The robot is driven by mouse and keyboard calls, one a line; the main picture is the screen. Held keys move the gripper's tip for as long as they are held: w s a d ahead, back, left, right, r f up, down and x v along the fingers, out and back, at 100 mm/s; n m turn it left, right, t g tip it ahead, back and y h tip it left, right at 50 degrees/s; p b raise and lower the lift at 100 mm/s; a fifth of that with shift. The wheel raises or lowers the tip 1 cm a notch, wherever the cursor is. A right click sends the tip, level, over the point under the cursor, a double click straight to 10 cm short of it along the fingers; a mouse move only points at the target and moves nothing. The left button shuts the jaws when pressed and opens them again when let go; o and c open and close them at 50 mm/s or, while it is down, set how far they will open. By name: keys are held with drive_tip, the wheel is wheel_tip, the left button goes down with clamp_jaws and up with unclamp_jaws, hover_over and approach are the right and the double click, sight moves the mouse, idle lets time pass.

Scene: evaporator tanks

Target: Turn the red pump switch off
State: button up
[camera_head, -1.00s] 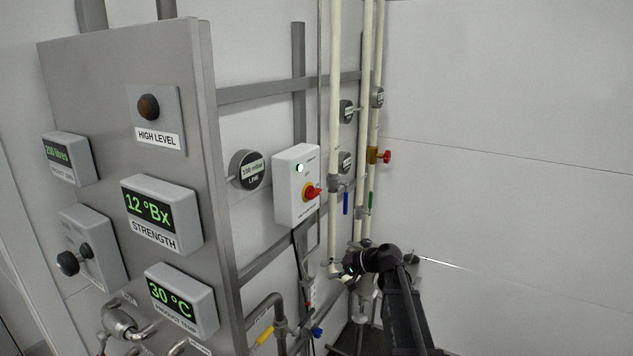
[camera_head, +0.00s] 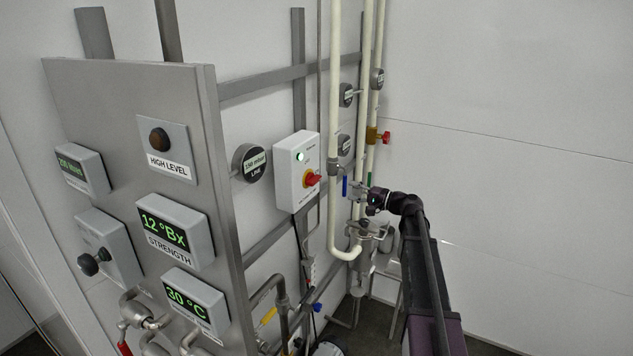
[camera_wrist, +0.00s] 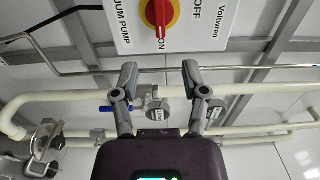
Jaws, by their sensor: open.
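The red pump switch (camera_head: 312,179) is a red knob on a yellow disc, on the front of a white box (camera_head: 292,172) whose green lamp is lit. In the wrist view the red knob (camera_wrist: 160,14) is at the top centre, on a panel marked OFF, ON and VACUUM PUMP. The knob lies along the line towards ON. My gripper (camera_wrist: 157,72) is open and empty, its two fingers apart below the switch in the picture and not touching it. In the head view my gripper (camera_head: 361,190) is to the right of the box and slightly lower.
Cream vertical pipes (camera_head: 335,100) stand just right of the switch box. A red-handled valve (camera_head: 385,138) and blue lever (camera_head: 345,186) are nearby. A grey panel with displays (camera_head: 165,225) stands left. The right wall is clear.

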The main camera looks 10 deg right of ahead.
sight(318, 181)
drive_tip(key=shift+a, duration=0.1)
drive_tip(key=shift+x, duration=6.8)
clamp_jaws()
